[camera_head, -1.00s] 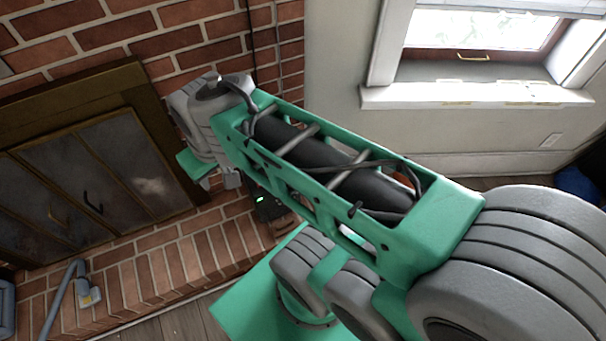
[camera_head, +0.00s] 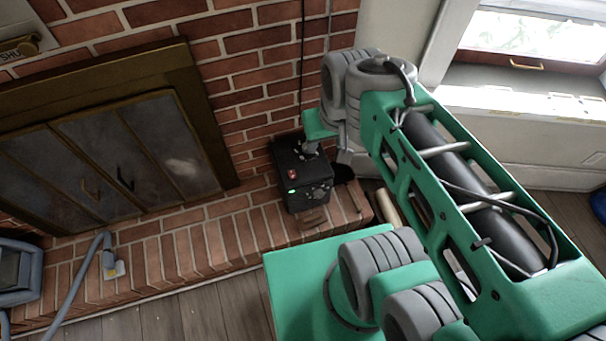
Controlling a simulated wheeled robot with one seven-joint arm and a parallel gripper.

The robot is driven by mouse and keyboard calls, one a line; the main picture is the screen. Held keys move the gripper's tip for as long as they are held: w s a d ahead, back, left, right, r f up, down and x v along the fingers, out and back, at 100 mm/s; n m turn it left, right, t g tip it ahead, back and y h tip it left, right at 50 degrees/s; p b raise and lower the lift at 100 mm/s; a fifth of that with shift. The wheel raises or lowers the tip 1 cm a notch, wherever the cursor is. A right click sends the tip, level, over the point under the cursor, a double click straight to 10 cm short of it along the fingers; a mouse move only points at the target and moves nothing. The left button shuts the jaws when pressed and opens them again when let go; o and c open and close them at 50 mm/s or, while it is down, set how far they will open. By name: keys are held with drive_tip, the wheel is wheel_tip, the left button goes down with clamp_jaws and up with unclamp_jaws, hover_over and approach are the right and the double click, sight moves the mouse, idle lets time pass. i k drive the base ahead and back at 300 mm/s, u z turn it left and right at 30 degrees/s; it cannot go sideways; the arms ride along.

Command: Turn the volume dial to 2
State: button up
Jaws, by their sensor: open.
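A black box-shaped device (camera_head: 303,180) stands on the brick hearth beside the fireplace. A red control, a lit green spot and round dark controls show on it. I cannot read any numbers or tell which control is the volume dial. My arm comes in from the right, its grey wrist above and to the right of the device. Below the green wrist part, a small grey end of my gripper (camera_head: 311,148) shows over the device's top back area. The fingers are mostly hidden, and I cannot tell whether they touch the device.
The closed fireplace doors (camera_head: 120,150) are at the left. The brick wall (camera_head: 250,70) rises behind the device. A blue-grey vacuum-like appliance (camera_head: 18,270) with a hose stands at the lower left. A window (camera_head: 530,50) is at the upper right.

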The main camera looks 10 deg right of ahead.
sight(304, 149)
drive_tip(key=z, duration=0.95)
drive_tip(key=k, duration=0.4)
drive_tip(key=u, duration=1.7)
drive_tip(key=i, duration=0.5)
drive_tip(key=z, duration=0.05)
